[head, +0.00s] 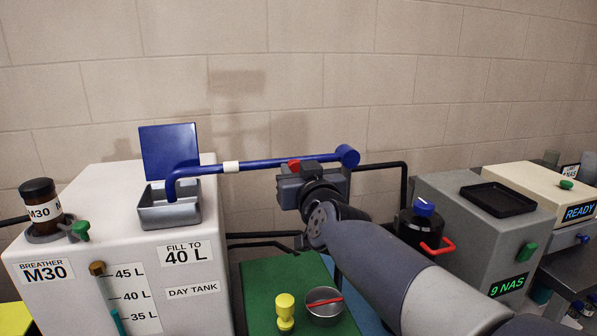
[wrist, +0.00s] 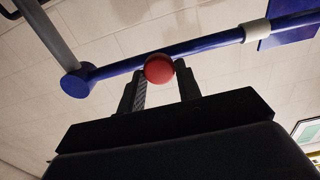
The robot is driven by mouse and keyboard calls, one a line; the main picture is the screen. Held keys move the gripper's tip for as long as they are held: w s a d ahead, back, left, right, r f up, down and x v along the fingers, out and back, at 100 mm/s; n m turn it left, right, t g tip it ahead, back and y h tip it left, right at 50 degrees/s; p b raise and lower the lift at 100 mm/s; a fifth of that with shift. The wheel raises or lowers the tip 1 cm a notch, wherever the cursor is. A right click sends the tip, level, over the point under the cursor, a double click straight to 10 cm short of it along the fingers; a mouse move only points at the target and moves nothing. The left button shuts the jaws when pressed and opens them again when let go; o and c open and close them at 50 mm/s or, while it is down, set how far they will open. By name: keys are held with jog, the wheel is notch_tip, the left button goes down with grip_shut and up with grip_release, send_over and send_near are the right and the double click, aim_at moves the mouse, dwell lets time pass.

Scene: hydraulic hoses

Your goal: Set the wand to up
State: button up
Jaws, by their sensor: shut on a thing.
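The wand is a blue pipe (head: 262,162) with a white band, running nearly level from a blue pivot (head: 348,156) at right to a downturned end at left. That end is over or inside the open grey filler box (head: 170,208) on the day tank; I cannot tell how deep. A red knob (head: 293,165) is on the wand. My gripper (head: 296,178) is at the wand's right part, shut on the red knob. In the wrist view the knob (wrist: 159,68) sits between my two fingers (wrist: 160,84), with the blue pipe (wrist: 205,45) behind it.
The filler box's blue lid (head: 169,150) stands open. The white day tank (head: 100,190) is at left, with a brown M30 breather (head: 42,205). At right are a black container (head: 420,225) and a grey unit (head: 465,215). The wall above the wand is clear.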

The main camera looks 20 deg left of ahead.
grip_shut()
jog(key=shift+r, duration=0.2)
